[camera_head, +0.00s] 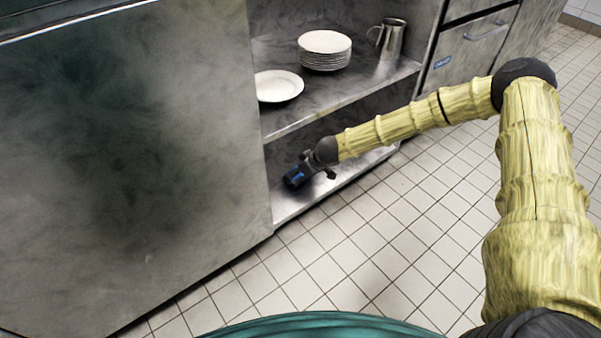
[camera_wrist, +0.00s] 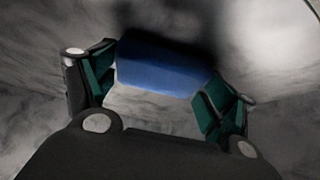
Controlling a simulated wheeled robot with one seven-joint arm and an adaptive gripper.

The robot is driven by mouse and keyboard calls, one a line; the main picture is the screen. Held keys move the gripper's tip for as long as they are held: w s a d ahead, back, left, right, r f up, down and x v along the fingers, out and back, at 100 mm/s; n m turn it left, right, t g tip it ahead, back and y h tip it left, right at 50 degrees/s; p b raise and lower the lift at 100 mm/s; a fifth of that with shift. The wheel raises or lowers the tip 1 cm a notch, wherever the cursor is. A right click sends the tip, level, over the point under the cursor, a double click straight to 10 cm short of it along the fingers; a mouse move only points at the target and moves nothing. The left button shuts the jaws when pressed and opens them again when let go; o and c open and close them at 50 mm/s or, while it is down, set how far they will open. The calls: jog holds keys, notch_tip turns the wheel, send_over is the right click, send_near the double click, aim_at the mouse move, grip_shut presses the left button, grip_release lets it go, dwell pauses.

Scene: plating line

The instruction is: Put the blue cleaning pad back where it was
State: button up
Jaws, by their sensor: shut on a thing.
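The blue cleaning pad (camera_wrist: 160,66) is a dark blue block between the two green-lined fingers of my gripper (camera_wrist: 160,82) in the wrist view. My gripper is shut on it, one finger at each end. In the head view my gripper (camera_head: 312,170) reaches into the lower level of the open metal cabinet, and only a small part of the blue pad (camera_head: 297,174) shows there. The lower shelf (camera_head: 287,207) lies beneath. I cannot tell whether the pad touches it.
Above the gripper, the upper shelf (camera_head: 345,108) carries a stack of white plates (camera_head: 325,50), a single white plate (camera_head: 278,86) and a metal jug (camera_head: 391,40). A large metal panel (camera_head: 130,150) stands left of the opening. The tiled floor (camera_head: 350,262) in front is clear.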

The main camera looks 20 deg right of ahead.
jog(key=o, duration=1)
jog(key=shift+o, duration=0.2)
jog(key=shift+f+b, duration=0.2)
jog(key=shift+b, duration=0.85)
jog(key=shift+s+r+p, duration=0.1)
jog(key=shift+r+p, duration=0.3)
jog(key=shift+r, duration=0.15)
jog(key=shift+p+v, duration=0.85)
jog(key=shift+v, duration=0.3)
jog(key=shift+s+d+r+p, duration=0.15)
jog(key=shift+s+p, duration=0.05)
jog(key=shift+p, duration=0.15)
jog(key=p+v, duration=0.4)
jog(key=v, duration=0.3)
jog(key=shift+s, duration=0.5)
